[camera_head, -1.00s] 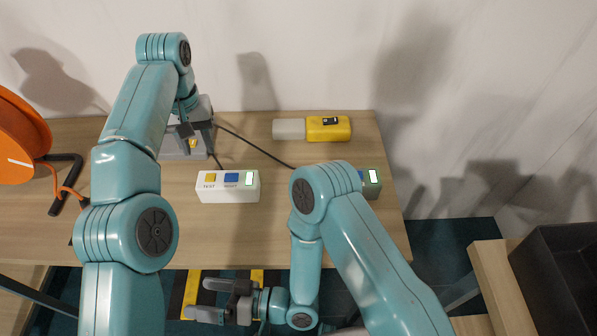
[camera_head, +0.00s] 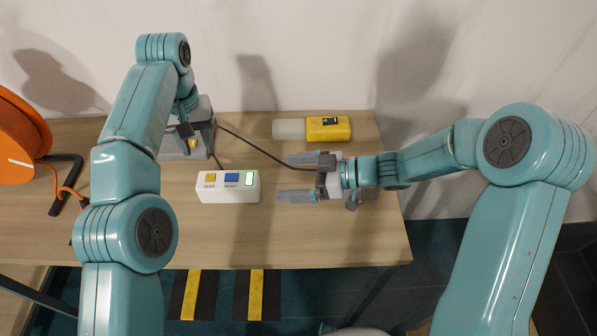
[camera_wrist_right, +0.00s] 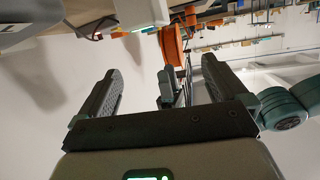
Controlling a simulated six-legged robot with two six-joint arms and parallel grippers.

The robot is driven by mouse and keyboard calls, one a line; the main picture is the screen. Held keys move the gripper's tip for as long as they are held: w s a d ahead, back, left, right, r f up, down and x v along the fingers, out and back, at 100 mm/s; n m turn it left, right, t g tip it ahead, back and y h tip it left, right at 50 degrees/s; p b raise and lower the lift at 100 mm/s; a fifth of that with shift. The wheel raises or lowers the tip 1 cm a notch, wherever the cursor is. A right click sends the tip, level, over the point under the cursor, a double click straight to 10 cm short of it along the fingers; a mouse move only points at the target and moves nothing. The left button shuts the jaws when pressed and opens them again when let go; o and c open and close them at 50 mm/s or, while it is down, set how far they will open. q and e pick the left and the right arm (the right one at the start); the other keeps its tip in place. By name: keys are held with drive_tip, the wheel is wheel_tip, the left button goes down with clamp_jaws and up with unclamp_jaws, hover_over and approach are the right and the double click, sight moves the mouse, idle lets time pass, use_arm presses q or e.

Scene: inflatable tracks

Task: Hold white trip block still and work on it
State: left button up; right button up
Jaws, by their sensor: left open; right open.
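The white trip block (camera_head: 228,191) lies on the wooden table in the head view, with a yellow TEST button, a blue RESET button and a lit green-white window on top. My right gripper (camera_head: 288,177) is open and empty, to the right of the block, its fingers pointing left at it with a gap between. Its two fingers (camera_wrist_right: 162,85) stand wide apart in the right wrist view. My left gripper (camera_head: 187,132) is open behind the block to the left, at a grey device (camera_head: 172,150), partly hidden by its own arm. I cannot tell whether it touches that device.
A black cable (camera_head: 255,143) runs from the grey device towards the right gripper. An orange reel (camera_head: 20,140) stands at the left. The table (camera_head: 300,238) is clear in front of the block.

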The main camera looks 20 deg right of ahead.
sight(237, 179)
drive_tip(key=x, duration=0.5)
drive_tip(key=w+x, duration=0.1)
drive_tip(key=x, duration=0.4)
drive_tip(key=d+x, duration=0.1)
drive_tip(key=x, duration=0.4)
drive_tip(key=shift+w+a+f, duration=0.25)
drive_tip(key=shift+f, duration=0.15)
drive_tip(key=c, duration=1.4)
drive_tip(key=shift+s+f+h, duration=0.2)
drive_tip(key=shift+f+h, duration=0.05)
drive_tip(key=shift+h, duration=0.05)
